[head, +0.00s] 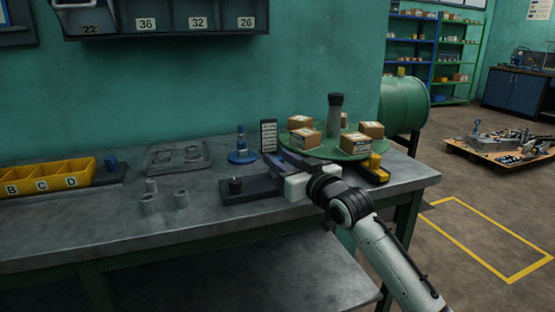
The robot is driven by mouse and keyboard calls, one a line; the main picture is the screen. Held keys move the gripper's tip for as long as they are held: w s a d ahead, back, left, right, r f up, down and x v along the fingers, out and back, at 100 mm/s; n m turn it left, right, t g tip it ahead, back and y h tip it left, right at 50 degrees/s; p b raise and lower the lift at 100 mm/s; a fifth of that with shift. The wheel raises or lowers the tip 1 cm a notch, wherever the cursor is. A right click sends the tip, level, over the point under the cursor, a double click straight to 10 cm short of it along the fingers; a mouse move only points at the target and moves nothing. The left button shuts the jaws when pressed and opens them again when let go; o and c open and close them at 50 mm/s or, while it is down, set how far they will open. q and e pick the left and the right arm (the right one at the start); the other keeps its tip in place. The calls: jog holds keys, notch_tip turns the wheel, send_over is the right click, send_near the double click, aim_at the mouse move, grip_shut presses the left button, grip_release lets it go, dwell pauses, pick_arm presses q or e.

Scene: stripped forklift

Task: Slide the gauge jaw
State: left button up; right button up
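A dark flat bar with a short black knob (235,185), which looks like the gauge, lies on the grey bench near its front edge. Its right end is hidden behind my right gripper, and I cannot make out a separate jaw. My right gripper (276,156) reaches in from the lower right, with a white palm over the bar's right part. Its two dark fingers point up and left, look spread apart, and hold nothing that I can see. My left gripper is out of view.
A green round tray (318,152) carries several boxes and a dark cylinder behind the gripper. A black label stack (269,136) and blue spindle (242,147) stand close by. A yellow-black block (375,170) sits right.

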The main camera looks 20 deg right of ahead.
jog(key=shift+w+a, duration=0.2)
jog(key=shift+w, duration=0.5)
grip_shut()
jog(key=a+p, duration=0.2)
jog(key=a, duration=0.2)
jog(key=shift+r, duration=0.1)
jog(key=shift+s+a, duration=0.1)
jog(key=shift+a, duration=0.1)
grip_release()
jog(key=shift+a, duration=0.1)
jog(key=shift+s, duration=0.1)
